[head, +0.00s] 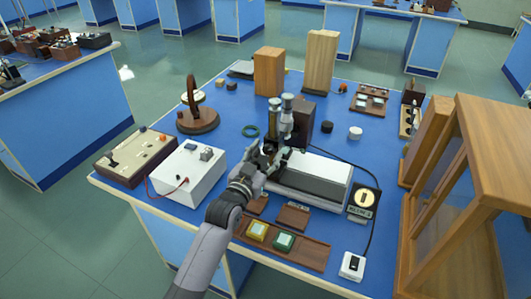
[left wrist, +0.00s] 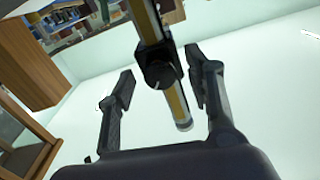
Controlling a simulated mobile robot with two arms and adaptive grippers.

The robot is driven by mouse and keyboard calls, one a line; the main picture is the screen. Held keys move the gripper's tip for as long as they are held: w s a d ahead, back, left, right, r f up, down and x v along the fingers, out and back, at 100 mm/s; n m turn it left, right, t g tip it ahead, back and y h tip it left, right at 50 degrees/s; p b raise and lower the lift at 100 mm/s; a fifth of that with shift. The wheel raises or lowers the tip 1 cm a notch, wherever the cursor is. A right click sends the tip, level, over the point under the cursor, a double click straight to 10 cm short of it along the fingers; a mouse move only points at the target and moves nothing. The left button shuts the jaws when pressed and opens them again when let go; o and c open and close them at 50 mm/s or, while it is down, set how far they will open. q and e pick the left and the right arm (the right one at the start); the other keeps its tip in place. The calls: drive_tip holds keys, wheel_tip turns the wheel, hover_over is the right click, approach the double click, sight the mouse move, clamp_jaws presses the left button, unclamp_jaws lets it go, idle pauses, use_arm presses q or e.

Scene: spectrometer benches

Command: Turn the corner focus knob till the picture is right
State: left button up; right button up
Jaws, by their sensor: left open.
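The instrument (head: 286,120) with upright brass and grey tubes stands at the back end of a white-topped grey box (head: 312,170). My left gripper (head: 268,158) is at the near left side of these tubes. In the left wrist view my left gripper (left wrist: 160,90) is open, with one finger on each side of a brass tube (left wrist: 148,22). A dark round part (left wrist: 160,74), possibly the focus knob, shows on this tube between the fingers. I see gaps to both fingers. In the head view the gripper hides the knob area. My right gripper is not in view.
A white box (head: 188,173) stands left of my arm. A wooden frame (head: 470,180) blocks the right side. A tray (head: 310,256) lies in front.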

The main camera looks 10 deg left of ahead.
use_arm(q)
drive_tip(key=shift+w, duration=0.1)
drive_tip(key=shift+c, duration=0.3)
clamp_jaws()
idle(0.4)
